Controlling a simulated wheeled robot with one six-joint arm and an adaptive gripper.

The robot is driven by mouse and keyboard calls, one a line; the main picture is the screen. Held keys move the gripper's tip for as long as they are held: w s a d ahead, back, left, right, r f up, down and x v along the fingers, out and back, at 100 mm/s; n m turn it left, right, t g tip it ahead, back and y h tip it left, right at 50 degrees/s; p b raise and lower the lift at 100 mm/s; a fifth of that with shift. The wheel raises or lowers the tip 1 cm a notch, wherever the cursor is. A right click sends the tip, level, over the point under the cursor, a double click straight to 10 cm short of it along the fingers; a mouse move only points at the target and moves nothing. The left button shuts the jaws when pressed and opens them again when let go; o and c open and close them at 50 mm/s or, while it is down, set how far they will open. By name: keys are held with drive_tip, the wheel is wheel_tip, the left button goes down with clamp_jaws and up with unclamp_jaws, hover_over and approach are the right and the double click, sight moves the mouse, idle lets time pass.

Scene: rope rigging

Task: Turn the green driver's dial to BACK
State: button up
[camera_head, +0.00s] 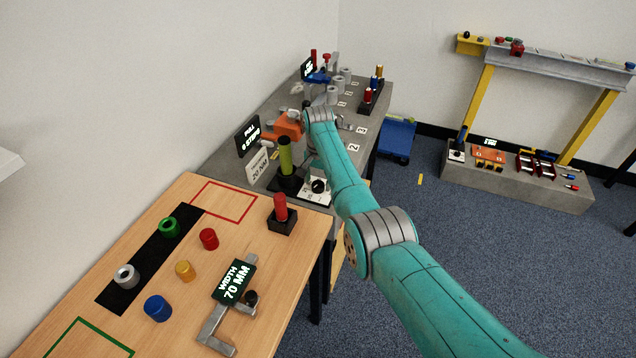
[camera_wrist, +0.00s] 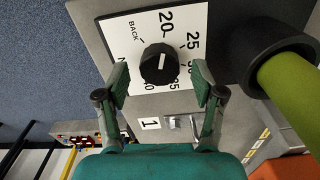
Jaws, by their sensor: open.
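The black dial (camera_wrist: 160,63) sits on a white scale plate (camera_wrist: 200,18) marked BACK, 20, 25 and further numbers. Its short white mark runs roughly up and down in the wrist view; which end points is unclear, but it is not in line with BACK at upper left. The green driver (camera_wrist: 285,95) stands in its black holder (camera_wrist: 262,50) to the right. My gripper (camera_wrist: 162,80) is open, one finger on either side of the dial, with gaps visible. In the head view the dial (camera_head: 319,186) shows beside the green driver (camera_head: 286,155).
A wooden table (camera_head: 150,225) with coloured caps and a red-handled block (camera_head: 281,210) is in front. A yellow-legged gantry (camera_head: 480,105) stands at the right.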

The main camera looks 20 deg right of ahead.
drive_tip(key=shift+f, duration=0.55)
drive_tip(key=c, duration=1.1)
drive_tip(key=shift+c, duration=0.2)
drive_tip(key=shift+n, duration=0.4)
drive_tip(key=n, duration=0.4)
drive_tip(key=shift+n, duration=2.3)
